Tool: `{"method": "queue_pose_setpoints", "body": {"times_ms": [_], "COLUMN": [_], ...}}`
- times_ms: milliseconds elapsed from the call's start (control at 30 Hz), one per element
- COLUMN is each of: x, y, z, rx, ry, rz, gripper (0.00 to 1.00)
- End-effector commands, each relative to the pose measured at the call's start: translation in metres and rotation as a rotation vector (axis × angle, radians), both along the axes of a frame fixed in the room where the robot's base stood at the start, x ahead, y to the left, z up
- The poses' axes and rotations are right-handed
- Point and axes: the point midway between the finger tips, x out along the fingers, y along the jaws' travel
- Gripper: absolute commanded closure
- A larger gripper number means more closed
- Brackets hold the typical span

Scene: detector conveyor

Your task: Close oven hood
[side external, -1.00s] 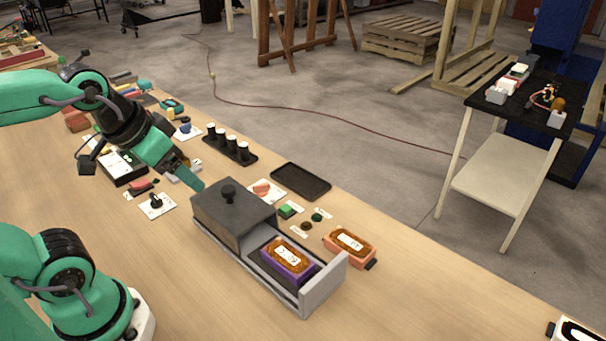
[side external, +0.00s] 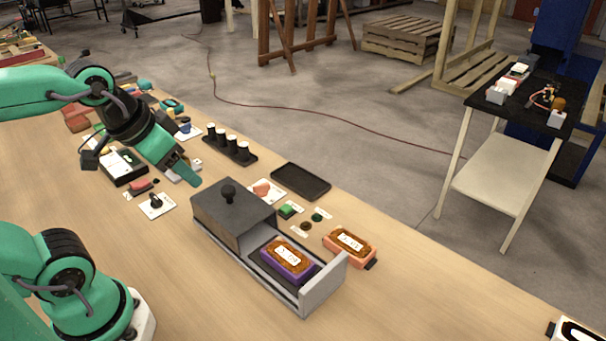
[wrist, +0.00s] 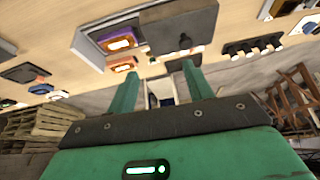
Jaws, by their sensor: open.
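The oven hood (side external: 222,222) is a dark grey box with a round black knob (side external: 229,190) on top. It covers the left part of the long light grey oven base (side external: 322,287). A purple-edged piece with a brown top and white label (side external: 287,258) sits uncovered in the right part of the base. My gripper (side external: 187,175) is open and empty, above and to the left of the hood, apart from it. In the wrist view my two green fingers (wrist: 161,88) are spread, with the hood (wrist: 180,22) and base (wrist: 90,50) beyond their tips.
A similar orange piece (side external: 349,247) lies just right of the oven. Behind it are an empty black tray (side external: 300,182), small coloured buttons (side external: 290,210) and a rack of black cylinders (side external: 230,147). A rotary knob on a white plate (side external: 157,205) is at left. The front table is clear.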

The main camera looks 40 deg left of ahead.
Motion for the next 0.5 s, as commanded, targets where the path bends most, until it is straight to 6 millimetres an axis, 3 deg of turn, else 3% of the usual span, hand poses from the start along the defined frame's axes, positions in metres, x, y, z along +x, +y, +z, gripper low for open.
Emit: {"method": "queue_pose_setpoints", "body": {"times_ms": [500], "x": [0.054], "y": [0.021], "z": [-0.012], "rx": [0.133], "ry": [0.213], "rz": [-0.298], "gripper": [0.49]}}
